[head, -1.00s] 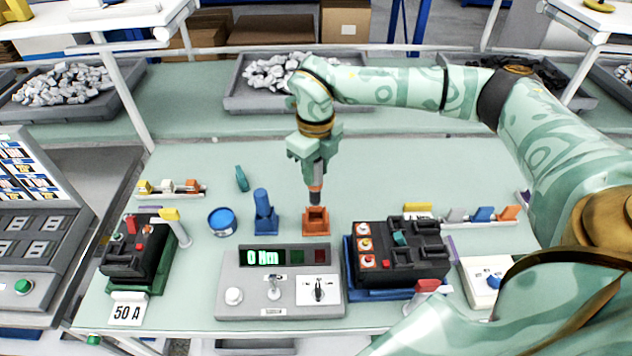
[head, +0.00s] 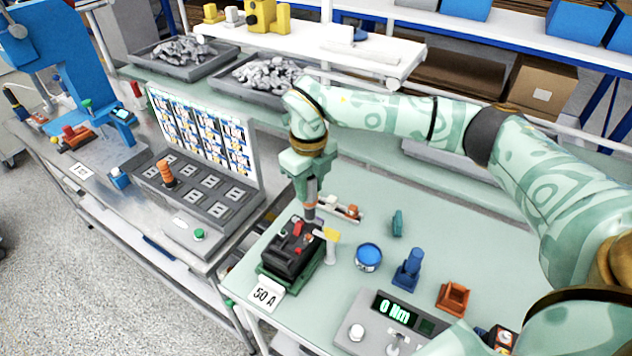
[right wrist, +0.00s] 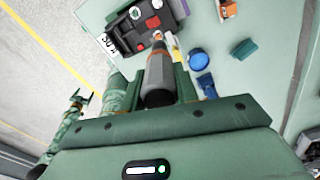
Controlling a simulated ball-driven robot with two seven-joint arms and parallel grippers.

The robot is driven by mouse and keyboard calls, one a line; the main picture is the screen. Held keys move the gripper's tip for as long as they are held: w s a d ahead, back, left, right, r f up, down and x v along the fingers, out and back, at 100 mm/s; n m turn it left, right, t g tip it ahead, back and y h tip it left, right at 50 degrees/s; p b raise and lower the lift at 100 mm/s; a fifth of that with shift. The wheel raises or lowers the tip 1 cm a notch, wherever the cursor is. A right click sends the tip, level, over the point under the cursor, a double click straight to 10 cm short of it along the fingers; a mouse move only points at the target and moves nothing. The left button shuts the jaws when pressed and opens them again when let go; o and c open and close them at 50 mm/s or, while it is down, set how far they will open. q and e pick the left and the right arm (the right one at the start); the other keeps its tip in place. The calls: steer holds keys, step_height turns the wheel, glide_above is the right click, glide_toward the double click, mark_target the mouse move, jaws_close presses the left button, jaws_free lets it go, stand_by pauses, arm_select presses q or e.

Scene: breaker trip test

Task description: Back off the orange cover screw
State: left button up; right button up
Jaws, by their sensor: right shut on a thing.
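My right gripper (head: 310,172) is shut on a grey driver with an orange band (head: 311,200); the driver also fills the middle of the right wrist view (right wrist: 158,78). It points down over the black breaker (head: 285,252), near its far right end. The breaker sits on a green base (head: 288,279) and carries red parts on top. I cannot single out the orange cover screw or tell whether the driver's tip touches it. What looks like my left gripper (right wrist: 78,98) is small at the left of the right wrist view; its jaws are unclear.
A yellow-topped post (head: 331,246) stands close beside the breaker. Beyond are a blue round pot (head: 368,257), a blue holder (head: 408,268) and an empty orange holder (head: 453,297). The torque tester reads 0 Nm (head: 396,310).

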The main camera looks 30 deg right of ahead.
mark_target(308, 206)
steer(key=shift+w+a+r, duration=0.1)
steer(key=shift+w+a, duration=0.05)
steer(key=shift+a, duration=0.05)
steer(key=shift+f+b, duration=1.3)
steer(key=shift+f, duration=2.05)
steer(key=shift+p, duration=0.5)
